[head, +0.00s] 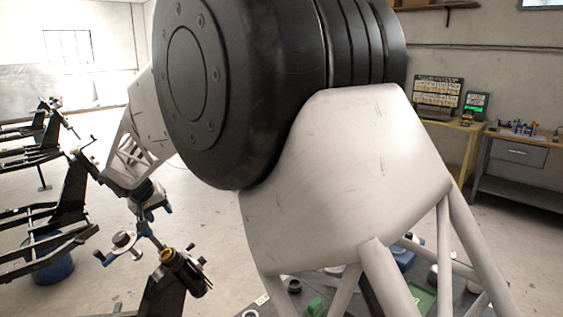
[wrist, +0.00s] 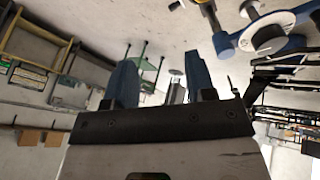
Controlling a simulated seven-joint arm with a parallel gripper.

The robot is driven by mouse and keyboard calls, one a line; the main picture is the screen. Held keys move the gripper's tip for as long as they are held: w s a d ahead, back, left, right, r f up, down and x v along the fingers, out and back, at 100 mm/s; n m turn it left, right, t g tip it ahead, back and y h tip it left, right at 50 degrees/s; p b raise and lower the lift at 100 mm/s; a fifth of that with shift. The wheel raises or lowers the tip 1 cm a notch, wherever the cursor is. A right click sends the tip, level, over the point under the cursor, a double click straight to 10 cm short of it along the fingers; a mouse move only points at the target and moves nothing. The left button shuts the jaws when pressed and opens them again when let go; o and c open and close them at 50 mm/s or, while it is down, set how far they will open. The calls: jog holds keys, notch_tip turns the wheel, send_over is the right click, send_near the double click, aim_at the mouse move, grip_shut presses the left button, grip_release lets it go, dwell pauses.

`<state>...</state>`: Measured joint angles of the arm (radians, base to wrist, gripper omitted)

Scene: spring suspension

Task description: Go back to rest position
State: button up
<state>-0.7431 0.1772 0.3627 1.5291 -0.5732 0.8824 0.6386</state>
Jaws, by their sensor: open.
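In the head view my gripper (head: 153,205) hangs at the end of my white arm, left of centre, small and partly dark. In the wrist view my gripper (wrist: 164,82) shows its two blue fingers spread apart, with nothing held between them. Below it in the head view is a black cylindrical part with a yellow ring (head: 184,270), beside a round silver disc with blue ends (head: 124,240). A blue part with a white disc (wrist: 266,38) shows at the upper right of the wrist view, apart from the fingers. My large arm joint and link hide the middle of the head view.
Dark frames (head: 45,235) stand along the left, one by a blue drum (head: 52,268). A dark table top (head: 440,302) with a green tray lies at the bottom right. A yellow bench (head: 455,145) and a grey workbench (head: 520,155) stand against the back wall. Open floor lies between.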

jog(key=s+d+r+m+g, duration=0.1)
jog(key=s+d+r, duration=0.3)
jog(key=d, duration=0.8)
jog(key=s+d+r+m, duration=0.15)
jog(key=s+d, duration=0.35)
jog(key=d, duration=0.8)
jog(key=s+d+r+g, duration=0.1)
jog(key=s+d+r, duration=0.3)
jog(key=d, duration=0.8)
jog(key=s+d+f+m, duration=0.1)
jog(key=s+d+f, duration=0.1)
jog(key=s+d, duration=0.4)
jog(key=s+d+f+y, duration=0.1)
jog(key=s+d, duration=0.5)
jog(key=s, duration=0.6)
jog(key=s+d+f+m+g, duration=0.1)
jog(key=s+d+f, duration=0.2)
jog(key=s+d, duration=0.3)
jog(key=shift+s+f+m, duration=0.35)
jog(key=shift+s, duration=1.7)
jog(key=shift+d, duration=0.1)
